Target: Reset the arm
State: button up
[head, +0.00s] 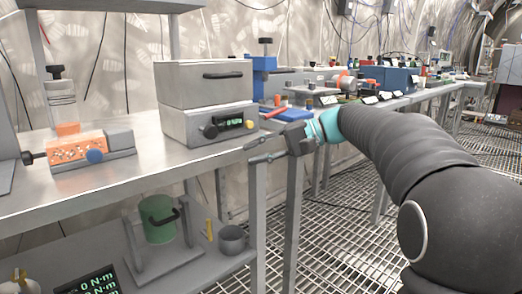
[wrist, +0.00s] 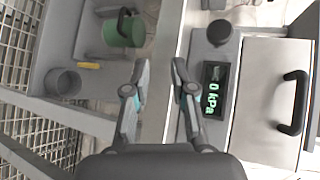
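My arm reaches in from the right of the head view. My gripper (head: 250,153) hangs in the air by the front edge of the metal workbench (head: 130,180), in front of the grey box-shaped device. In the wrist view, my gripper (wrist: 160,75) shows two fingers apart with nothing between them. The bench edge passes behind the gap. The gripper is open and empty, and I see it touching nothing.
A grey device (head: 206,122) with a green display and handled lid stands on the bench. A green canister (head: 158,219) and grey mug (head: 232,239) are on the lower shelf. Grated floor (head: 340,245) lies open below.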

jog(key=s+d+f+m+t+h+p, duration=0.1)
jog(key=s+d+f+t+h+p, duration=0.15)
jog(key=s+d+f+h, duration=0.85)
jog(key=s+d+n+t+h+p, duration=0.1)
jog(key=s+d+p, duration=0.1)
jog(key=s, duration=0.6)
jog(key=s+d+n+t+h+p, duration=0.1)
jog(key=s+d+t+h+p, duration=0.1)
jog(key=s, duration=0.7)
jog(key=shift+s+d+f+p, duration=0.25)
jog(key=shift+d+f+p, duration=0.15)
jog(key=shift+d+p, duration=0.65)
